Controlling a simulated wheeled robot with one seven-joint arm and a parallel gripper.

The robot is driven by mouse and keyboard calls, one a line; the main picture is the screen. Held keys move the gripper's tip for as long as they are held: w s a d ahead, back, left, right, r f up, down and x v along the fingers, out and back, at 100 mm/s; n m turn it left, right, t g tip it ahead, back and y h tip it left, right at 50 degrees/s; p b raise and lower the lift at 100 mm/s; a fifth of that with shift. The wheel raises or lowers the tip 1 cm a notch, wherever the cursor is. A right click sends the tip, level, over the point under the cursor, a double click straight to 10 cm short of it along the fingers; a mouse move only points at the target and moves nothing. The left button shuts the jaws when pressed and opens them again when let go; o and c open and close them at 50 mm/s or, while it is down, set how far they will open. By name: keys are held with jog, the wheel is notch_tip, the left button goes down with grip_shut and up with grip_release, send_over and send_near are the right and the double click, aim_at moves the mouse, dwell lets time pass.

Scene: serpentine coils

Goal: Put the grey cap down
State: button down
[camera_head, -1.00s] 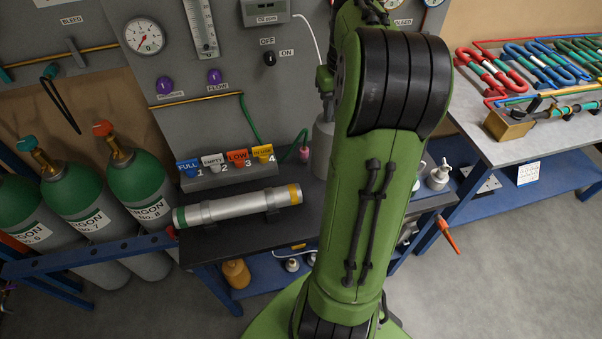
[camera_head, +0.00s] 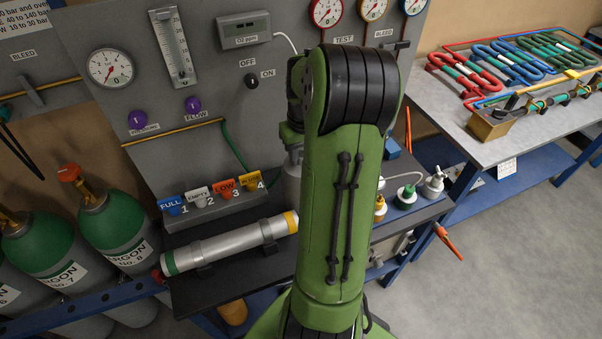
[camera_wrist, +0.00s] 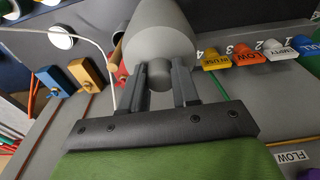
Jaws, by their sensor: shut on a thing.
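The grey cap (camera_wrist: 155,35) fills the top middle of the wrist view, a broad grey body with a short knob facing me. My gripper (camera_wrist: 160,78) has its two dark fingers on either side of this knob and is shut on it. In the head view a grey rounded body, apparently the cap (camera_head: 292,178), shows left of my green arm, in front of the panel and above the dark bench. My arm hides its right side, and my gripper's fingers cannot be made out there. I cannot tell whether the cap's underside touches anything.
A silver cylinder (camera_head: 222,246) lies in cradles on the dark bench (camera_head: 215,290). Coloured tags (camera_head: 223,190) stand behind it at the panel. Small bottles (camera_head: 406,196) stand right of my arm. Green argon bottles (camera_head: 112,225) are at left; a table with coils (camera_head: 520,65) is at right.

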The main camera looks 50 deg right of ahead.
notch_tip(320, 180, down, 6)
jog(key=shift+r+b, duration=0.1)
jog(key=shift+b, duration=0.2)
jog(key=shift+f, duration=0.2)
jog(key=c, duration=0.8)
grip_release()
jog(key=r, duration=0.4)
jog(key=r+p, duration=0.1)
jog(key=r, duration=0.3)
jog(key=s+r, duration=0.1)
jog(key=r, duration=0.3)
jog(key=shift+s+a+r+p, duration=0.1)
jog(key=shift+a+r+p, duration=0.2)
jog(key=shift+p, duration=0.1)
jog(key=shift+a, duration=0.15)
